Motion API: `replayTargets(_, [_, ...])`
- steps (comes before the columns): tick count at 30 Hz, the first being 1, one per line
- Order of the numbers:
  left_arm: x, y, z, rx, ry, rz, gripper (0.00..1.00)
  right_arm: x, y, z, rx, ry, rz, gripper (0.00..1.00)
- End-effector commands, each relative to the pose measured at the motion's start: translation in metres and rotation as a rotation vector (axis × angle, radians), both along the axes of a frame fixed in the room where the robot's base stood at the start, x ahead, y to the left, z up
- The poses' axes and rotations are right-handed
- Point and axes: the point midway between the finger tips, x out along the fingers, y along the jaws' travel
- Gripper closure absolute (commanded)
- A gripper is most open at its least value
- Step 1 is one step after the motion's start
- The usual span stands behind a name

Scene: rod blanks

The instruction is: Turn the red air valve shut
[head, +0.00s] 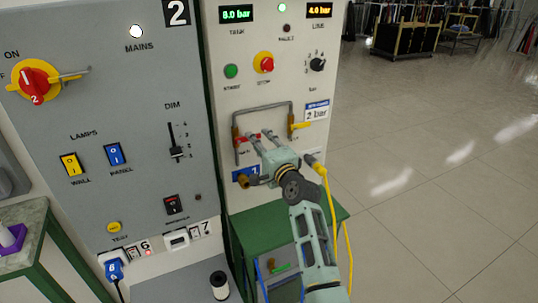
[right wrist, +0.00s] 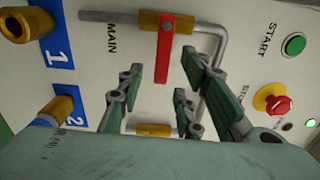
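The red air valve has a flat red handle (right wrist: 165,50) on a brass body (right wrist: 152,20) in a grey pipe, beside the word MAIN. The handle lies crosswise to the pipe. In the head view the red handle (head: 243,138) shows small and partly hidden at the left pipe leg. My right gripper (head: 261,135) reaches up to it from below right. In the right wrist view its fingers (right wrist: 161,62) are spread, one on each side of the handle, with visible gaps to it. My left gripper is not in view.
A yellow-handled valve (head: 301,125) sits on the right pipe leg. A yellow hose (head: 328,190) hangs beside my right arm. A red stop button (head: 266,64) and green start button (head: 231,71) are above. A green stand (head: 262,228) is below. Open floor lies to the right.

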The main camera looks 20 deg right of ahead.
Motion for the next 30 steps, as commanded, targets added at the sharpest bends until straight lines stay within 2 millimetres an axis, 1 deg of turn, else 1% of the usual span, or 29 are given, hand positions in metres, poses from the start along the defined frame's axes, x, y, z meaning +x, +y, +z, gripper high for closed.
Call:
replayTargets(1, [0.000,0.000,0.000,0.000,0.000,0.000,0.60,-0.012,0.000,-0.001,0.001,0.000,-0.001,0.67])
replayTargets(6, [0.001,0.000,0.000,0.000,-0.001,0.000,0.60,-0.045,-0.002,-0.001,0.001,0.001,-0.001,0.67])
replayTargets(9, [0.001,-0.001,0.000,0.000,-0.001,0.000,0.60,-0.060,-0.002,-0.002,0.002,0.002,-0.001,0.67])
replayTargets(12, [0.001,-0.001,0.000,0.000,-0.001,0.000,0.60,-0.071,-0.002,-0.001,0.001,0.001,-0.001,0.67])
replayTargets(17, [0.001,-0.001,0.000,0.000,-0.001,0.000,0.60,-0.077,-0.003,0.000,0.001,0.001,0.000,0.67])
replayTargets(30, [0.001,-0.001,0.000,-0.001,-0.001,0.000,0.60,-0.078,-0.002,-0.001,-0.001,0.003,0.001,0.67])
